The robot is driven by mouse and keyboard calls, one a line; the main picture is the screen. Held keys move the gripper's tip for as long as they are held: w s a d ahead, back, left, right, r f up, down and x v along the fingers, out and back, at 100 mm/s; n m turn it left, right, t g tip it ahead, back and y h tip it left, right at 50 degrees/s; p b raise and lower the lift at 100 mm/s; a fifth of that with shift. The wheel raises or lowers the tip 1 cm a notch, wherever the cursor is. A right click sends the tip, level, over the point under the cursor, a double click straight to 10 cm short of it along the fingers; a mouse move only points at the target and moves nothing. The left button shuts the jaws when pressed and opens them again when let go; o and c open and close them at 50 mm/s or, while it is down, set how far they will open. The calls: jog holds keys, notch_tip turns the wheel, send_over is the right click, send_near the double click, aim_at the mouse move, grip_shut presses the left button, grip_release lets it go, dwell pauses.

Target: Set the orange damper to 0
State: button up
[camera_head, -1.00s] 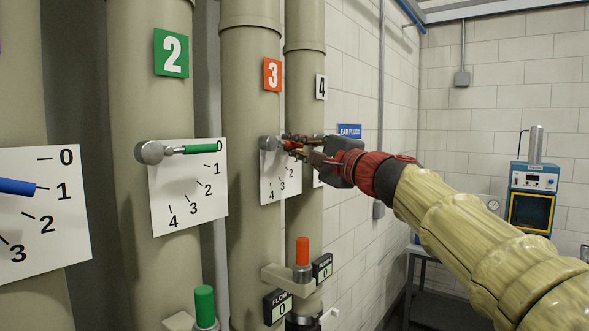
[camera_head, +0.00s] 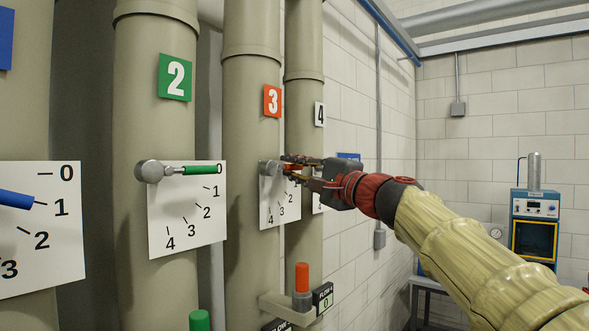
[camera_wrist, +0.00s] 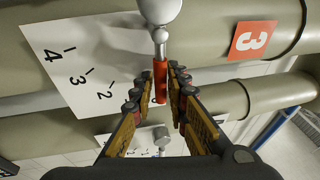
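The orange damper lever (camera_wrist: 160,78) on pipe 3 extends from its round grey pivot (camera_head: 268,167) across the white dial (camera_head: 270,210). In the head view it points roughly right, like the green lever at 0. The 2, 3 and 4 marks show in the wrist view; my fingers hide the 0 and 1 area, so the exact reading is not visible. My gripper (camera_wrist: 161,92) has one finger on each side of the lever, with narrow gaps seeming to remain beside it. It looks open around the lever, not clamped.
Pipe 2 with its green lever (camera_head: 200,169) and dial stands to the left, and the blue lever (camera_head: 15,199) is farther left. Below is a bracket (camera_head: 275,303) with an orange-topped fitting (camera_head: 302,278). Pipe 4 is close behind pipe 3. Room to the right is open.

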jog(key=shift+s, duration=0.1)
jog(key=v, duration=1.2)
jog(key=shift+a, duration=0.1)
notch_tip(320, 180, down, 17)
jog(key=n+g+h, duration=0.2)
jog(key=g+h, duration=0.1)
jog(key=s+d+f+n+g+h+b, duration=0.1)
jog(key=s+d+f+n+g+h, duration=0.1)
jog(key=s+f, duration=0.45)
jog(key=s+d+f+n+g+h, duration=0.1)
jog(key=s+f+g+h, duration=0.15)
jog(key=f, duration=0.75)
jog(key=s+d+f+n+g+h+b, duration=0.1)
jog(key=s+d+f+n, duration=0.1)
jog(key=s+f, duration=0.45)
jog(key=s+d+f+n+h+b, duration=0.1)
jog(key=s+d+f+h, duration=0.1)
jog(key=s+f, duration=0.5)
jog(key=s+d+f+n+g+h+b, duration=0.1)
jog(key=s+d+f, duration=0.3)
jog(key=s+f, duration=0.4)
jog(key=shift+f+n+h+b, duration=0.65)
jog(key=shift+n+b, duration=0.05)
jog(key=shift+n, duration=0.1)
jog(key=shift+a+g, duration=0.1)
jog(key=shift+g, duration=0.15)
